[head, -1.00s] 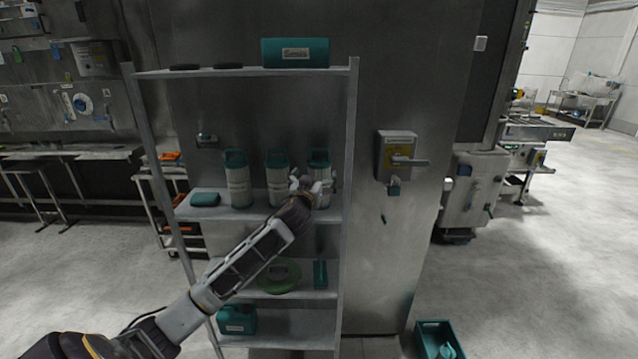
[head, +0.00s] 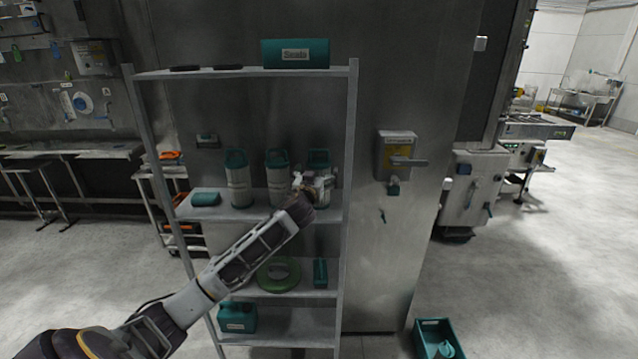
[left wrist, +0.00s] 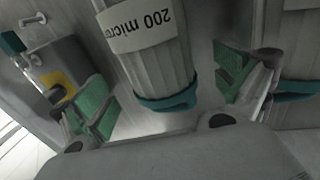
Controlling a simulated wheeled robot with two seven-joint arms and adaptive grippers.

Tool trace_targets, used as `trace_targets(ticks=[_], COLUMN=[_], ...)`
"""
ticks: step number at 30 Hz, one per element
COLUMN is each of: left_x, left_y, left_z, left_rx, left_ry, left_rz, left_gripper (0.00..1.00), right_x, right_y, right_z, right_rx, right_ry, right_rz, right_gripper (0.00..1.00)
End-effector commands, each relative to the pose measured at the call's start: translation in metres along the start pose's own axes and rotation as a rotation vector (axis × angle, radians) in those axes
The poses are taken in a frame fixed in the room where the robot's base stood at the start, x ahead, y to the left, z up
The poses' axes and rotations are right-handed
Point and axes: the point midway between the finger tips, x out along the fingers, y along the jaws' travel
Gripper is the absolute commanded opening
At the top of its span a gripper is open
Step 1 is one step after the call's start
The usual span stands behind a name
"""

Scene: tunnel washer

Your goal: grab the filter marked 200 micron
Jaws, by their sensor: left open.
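Three pale cylindrical filters with teal caps stand in a row on the rack's second shelf. The rightmost filter (head: 319,158) is partly hidden behind my left gripper (head: 313,184). In the left wrist view this filter (left wrist: 150,55) appears upside down, its white label reading "200 micro" with the end cut off. My left gripper (left wrist: 165,98) is open, one green-padded finger on each side of the filter, with visible gaps. The middle filter (head: 277,178) and left filter (head: 238,180) stand to its left; their labels are unreadable. My right gripper is not in view.
The metal rack (head: 351,120) holds a teal box (head: 295,53) on top, a small teal case (head: 206,199) left of the filters, and a green ring (head: 279,274) below. A lever switch box (head: 397,155) is on the wall to the right. A teal bin (head: 437,340) is on the floor.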

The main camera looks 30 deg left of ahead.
Motion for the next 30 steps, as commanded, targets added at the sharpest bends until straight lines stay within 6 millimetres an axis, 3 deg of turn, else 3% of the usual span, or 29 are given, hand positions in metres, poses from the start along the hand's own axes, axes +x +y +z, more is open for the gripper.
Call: trace_targets(ticks=[13, 30], left_x=[0.033, 0.035], left_y=[0.000, 0.000], left_z=[-0.001, 0.001], left_rx=[0.000, 0.000], left_ry=[0.000, -0.001], left_rz=[0.000, 0.000], left_gripper=[0.99, 0.99], right_x=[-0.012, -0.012], right_y=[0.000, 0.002], right_z=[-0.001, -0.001], right_rx=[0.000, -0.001], right_ry=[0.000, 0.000], right_rz=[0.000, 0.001], right_gripper=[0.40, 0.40])
